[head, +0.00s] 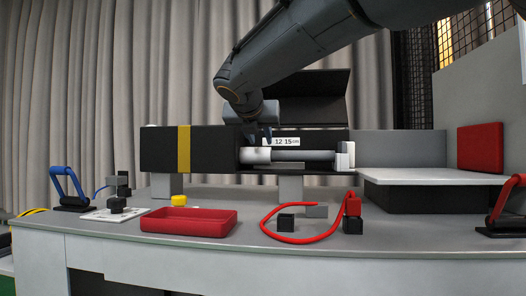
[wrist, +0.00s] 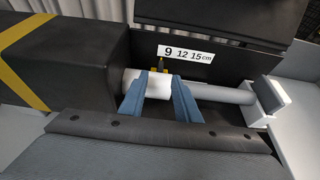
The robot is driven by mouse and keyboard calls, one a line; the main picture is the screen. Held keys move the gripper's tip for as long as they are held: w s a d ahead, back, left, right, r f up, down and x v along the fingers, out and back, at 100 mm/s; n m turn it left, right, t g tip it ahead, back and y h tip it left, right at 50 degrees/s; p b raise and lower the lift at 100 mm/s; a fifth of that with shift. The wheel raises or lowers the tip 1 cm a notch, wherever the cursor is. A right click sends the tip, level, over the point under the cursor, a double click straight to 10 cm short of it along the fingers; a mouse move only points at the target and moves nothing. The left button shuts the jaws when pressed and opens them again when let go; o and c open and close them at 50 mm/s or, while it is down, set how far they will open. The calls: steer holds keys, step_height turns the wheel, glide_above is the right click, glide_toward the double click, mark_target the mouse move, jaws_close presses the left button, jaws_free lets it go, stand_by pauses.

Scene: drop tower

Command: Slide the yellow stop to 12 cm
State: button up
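The stop shows as a pale, nearly white sleeve (wrist: 159,82) on the grey rod, with a small yellow pointer (wrist: 163,67) behind its top edge. The pointer sits below the 9 at the left end of the scale strip (wrist: 187,54). My gripper (wrist: 159,89) has its two blue fingers on either side of the sleeve, close to it. I cannot tell whether both fingers press on it. In the head view my gripper (head: 260,135) points down at the sleeve (head: 254,156), and the 9 on the strip is hidden.
The rod (wrist: 222,94) runs right to a pale end block (wrist: 270,93). A red tray (head: 190,222) and red cable (head: 278,236) lie on the bench.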

mark_target(265, 154)
steer(key=x, duration=0.7)
steer(key=shift+w+d+f, duration=0.1)
steer(key=shift+w+f, duration=0.05)
steer(key=shift+c, duration=0.5)
jaws_close()
